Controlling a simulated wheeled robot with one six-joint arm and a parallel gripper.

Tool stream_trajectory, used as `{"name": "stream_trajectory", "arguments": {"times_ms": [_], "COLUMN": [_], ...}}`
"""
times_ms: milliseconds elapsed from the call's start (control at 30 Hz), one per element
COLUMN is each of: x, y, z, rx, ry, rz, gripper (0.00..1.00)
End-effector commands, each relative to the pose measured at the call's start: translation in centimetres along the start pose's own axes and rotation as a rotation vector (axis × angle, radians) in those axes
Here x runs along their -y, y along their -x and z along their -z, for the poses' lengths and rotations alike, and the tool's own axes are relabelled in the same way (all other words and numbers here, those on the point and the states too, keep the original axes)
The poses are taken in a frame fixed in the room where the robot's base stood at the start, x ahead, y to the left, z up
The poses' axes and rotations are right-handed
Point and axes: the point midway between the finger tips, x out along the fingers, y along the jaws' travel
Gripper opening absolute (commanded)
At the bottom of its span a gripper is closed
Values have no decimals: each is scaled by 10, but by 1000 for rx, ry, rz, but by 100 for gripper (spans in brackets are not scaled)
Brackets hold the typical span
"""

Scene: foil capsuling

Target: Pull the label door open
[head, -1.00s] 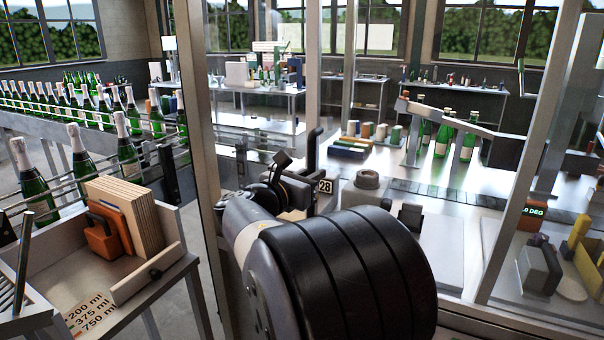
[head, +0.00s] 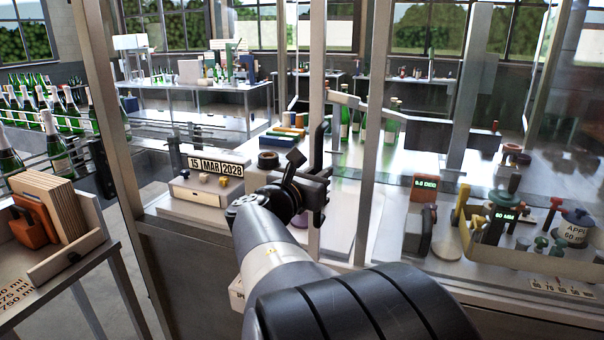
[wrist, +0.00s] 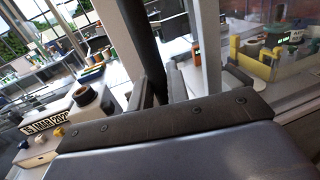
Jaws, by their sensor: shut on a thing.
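The label door (head: 318,85) is a clear panel in a pale metal frame. Its black upright handle (head: 319,150) sits on the left stile. My gripper (head: 318,192) is shut on this handle. In the wrist view the dark handle bar (wrist: 142,45) rises between my two fingers (wrist: 157,88). The door seems to stand at an angle to the cabinet front, with a wide opening to its left. Its exact angle is hard to tell. My arm hides its lower part.
Through the opening, a date block reading 15 MAR 2028 (head: 215,166) stands over a small drawer unit (head: 197,193). A thick pale post (head: 112,120) bounds the opening at left. A wooden tray (head: 85,240) is at far left. Gauges and knobs stand behind glass at right.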

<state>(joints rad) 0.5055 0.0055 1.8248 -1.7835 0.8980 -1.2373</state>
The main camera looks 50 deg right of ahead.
Motion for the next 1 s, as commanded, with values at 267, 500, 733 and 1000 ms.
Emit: {"name": "stream_trajectory", "arguments": {"times_ms": [267, 500, 733, 1000], "x": [16, 16, 16, 16], "y": [-3, -3, -3, -3], "z": [1, 1, 1, 0], "rx": [-1, -1, -1, 0], "ry": [1, 2, 2, 1], "rz": [1, -1, -1, -1], "gripper": [0, 0, 24, 34]}}
